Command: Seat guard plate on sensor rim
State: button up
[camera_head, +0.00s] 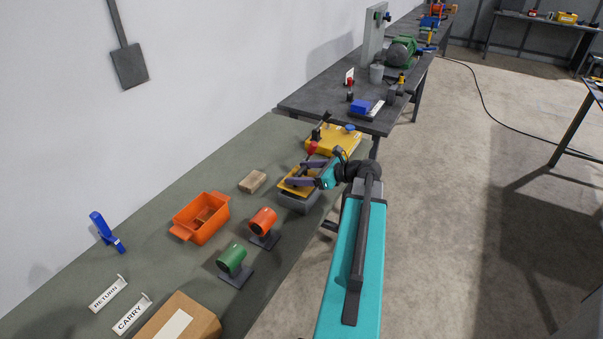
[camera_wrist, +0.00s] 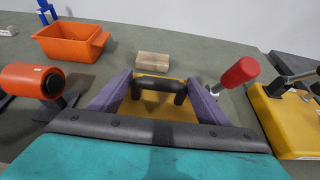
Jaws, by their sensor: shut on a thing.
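The guard plate is a yellow plate (camera_wrist: 165,108) with a black bar handle. It also shows in the head view (camera_head: 294,188), on or just above a grey box (camera_head: 298,206) near the bench's front edge. I cannot tell whether the plate touches the box all round. My gripper (camera_wrist: 160,88) is shut on the plate's black handle, with one purple finger at each end of it. In the head view my gripper (camera_head: 308,172) is over the plate. The sensor rim is hidden under the plate and my gripper, if the grey box is the sensor.
A wooden block (camera_head: 253,181), an orange bin (camera_head: 203,217), an orange cylinder (camera_head: 263,221) and a green cylinder (camera_head: 232,258) on stands are to the left.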

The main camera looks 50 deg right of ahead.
jog(key=shift+f, duration=1.4)
dwell(3.3)
jog(key=o, duration=1.4)
jog(key=shift+s, duration=0.15)
jog(key=b+v, duration=0.2)
jog(key=v, duration=1.1)
jog(key=shift+s+r+b, duration=0.1)
jog(key=shift+s+b, duration=0.15)
jog(key=shift+b, duration=0.1)
